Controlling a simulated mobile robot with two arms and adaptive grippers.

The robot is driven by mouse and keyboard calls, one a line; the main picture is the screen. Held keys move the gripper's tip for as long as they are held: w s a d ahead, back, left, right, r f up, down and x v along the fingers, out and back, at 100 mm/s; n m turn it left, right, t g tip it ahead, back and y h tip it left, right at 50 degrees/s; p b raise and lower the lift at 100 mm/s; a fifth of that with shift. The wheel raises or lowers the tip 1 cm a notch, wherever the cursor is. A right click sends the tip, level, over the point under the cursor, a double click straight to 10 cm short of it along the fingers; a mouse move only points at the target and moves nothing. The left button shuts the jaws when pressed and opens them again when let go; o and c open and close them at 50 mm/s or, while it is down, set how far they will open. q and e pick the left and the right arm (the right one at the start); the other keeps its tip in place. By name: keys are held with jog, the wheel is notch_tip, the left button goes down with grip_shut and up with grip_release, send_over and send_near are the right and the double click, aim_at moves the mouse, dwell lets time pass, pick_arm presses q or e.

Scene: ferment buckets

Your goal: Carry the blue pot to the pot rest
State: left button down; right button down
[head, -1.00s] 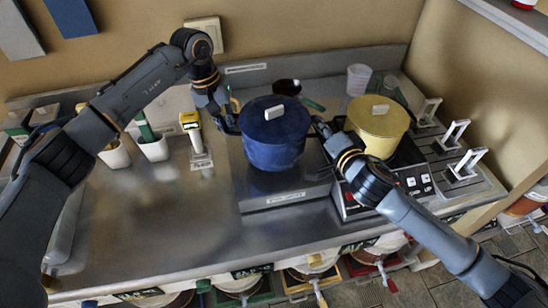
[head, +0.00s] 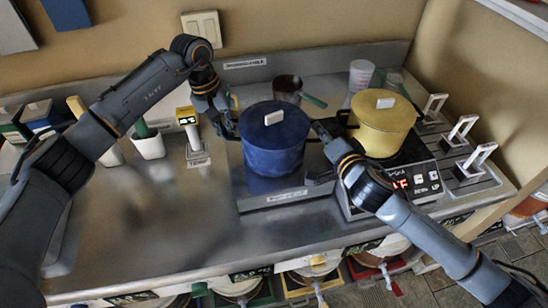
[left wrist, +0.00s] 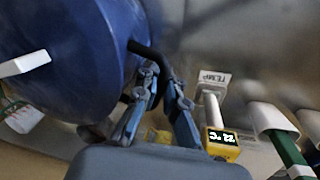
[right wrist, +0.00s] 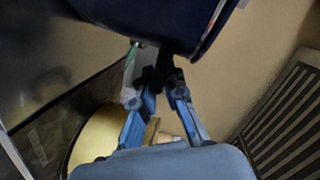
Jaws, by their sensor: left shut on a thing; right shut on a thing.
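The blue pot (head: 273,152), with a blue lid and pale knob, is upright over a flat plate (head: 262,189) with a labelled front edge, which looks like the pot rest; its label is too small to read. I cannot tell whether the pot touches the plate. My left gripper (head: 230,131) is shut on the pot's left handle; the black handle (left wrist: 146,50) shows between its fingers in the left wrist view. My right gripper (head: 321,134) is shut on the right handle, seen dark between the fingers in the right wrist view (right wrist: 160,84).
A yellow pot (head: 382,130) stands on a cooker with a red display (head: 401,184), close to my right gripper. A yellow thermometer (head: 189,122) stands left of the blue pot. A dark saucepan (head: 287,86) lies behind. The front-left counter (head: 150,220) is clear.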

pick_arm(q)
jog(key=shift+a+f, duration=0.2)
jog(key=shift+f, duration=0.1)
pick_arm(e)
jog(key=shift+w+d+f, duration=0.1)
jog(key=shift+d+f, duration=0.15)
pick_arm(q)
jog(key=c, duration=1.4)
grip_release()
jog(key=shift+s, duration=0.1)
jog(key=shift+c, duration=0.2)
pick_arm(e)
jog(key=c, duration=1.4)
grip_release()
pick_arm(q)
jog(key=shift+d+r, duration=0.1)
pick_arm(e)
jog(key=shift+s+a, duration=0.15)
jog(key=shift+s, duration=0.05)
pick_arm(q)
notch_tip(320, 180, up, 12)
jog(key=a, duration=0.2)
jog(key=shift+a, duration=0.15)
pick_arm(e)
jog(key=v, duration=1.2)
pick_arm(q)
jog(key=shift+f, duration=0.2)
